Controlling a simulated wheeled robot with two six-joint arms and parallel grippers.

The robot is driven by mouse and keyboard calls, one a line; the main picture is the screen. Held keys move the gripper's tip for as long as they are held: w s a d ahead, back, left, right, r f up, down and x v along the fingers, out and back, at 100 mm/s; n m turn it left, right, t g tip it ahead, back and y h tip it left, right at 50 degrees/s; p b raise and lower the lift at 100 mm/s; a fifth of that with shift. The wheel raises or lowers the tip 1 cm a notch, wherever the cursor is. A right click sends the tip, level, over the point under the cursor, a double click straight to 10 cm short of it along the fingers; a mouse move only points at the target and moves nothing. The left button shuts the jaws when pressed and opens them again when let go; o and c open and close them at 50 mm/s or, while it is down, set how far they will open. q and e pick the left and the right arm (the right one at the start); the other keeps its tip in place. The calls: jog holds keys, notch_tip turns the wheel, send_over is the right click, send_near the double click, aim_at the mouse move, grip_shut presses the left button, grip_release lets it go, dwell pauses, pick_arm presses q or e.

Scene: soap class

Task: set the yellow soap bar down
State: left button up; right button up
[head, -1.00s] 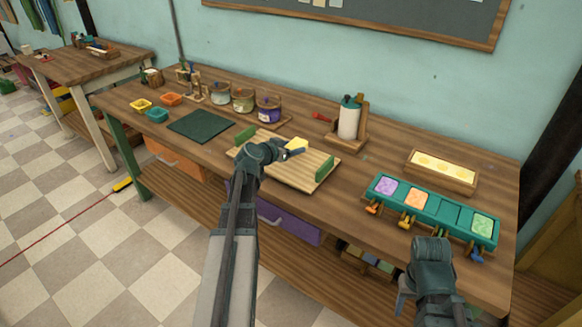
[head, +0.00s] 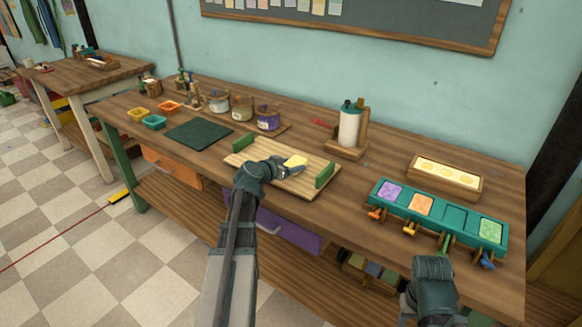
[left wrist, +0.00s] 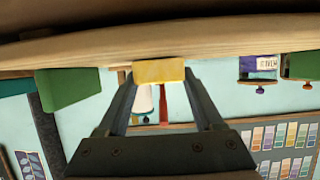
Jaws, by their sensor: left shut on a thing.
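The yellow soap bar (head: 295,161) is between the fingers of my left gripper (head: 287,168), over the light wooden board (head: 290,188). In the left wrist view, which looks upside down, the soap bar (left wrist: 158,70) is held at the fingertips. Its face towards the board (left wrist: 230,38) meets the board's edge in the picture; I cannot tell if they touch. Green blocks stand at the board's two ends (head: 325,174) (head: 243,141). My right arm is at the lower right, its gripper (head: 408,308) mostly hidden and cut off.
A teal mould (head: 462,222) with purple, orange and green soaps and an empty cell is at the right. A wooden tray (head: 447,180), bottle stand (head: 349,128), jars (head: 268,116), dark green mat (head: 199,134) and small coloured trays (head: 154,122) surround the board.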

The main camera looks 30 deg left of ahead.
pick_arm(q)
jog(key=o, duration=1.4)
jog(key=shift+f, duration=0.1)
jog(key=shift+o, duration=0.2)
jog(key=shift+r, duration=0.2)
jog(key=p+v, duration=0.5)
jog(key=v, duration=0.7)
jog(key=shift+f, duration=0.1)
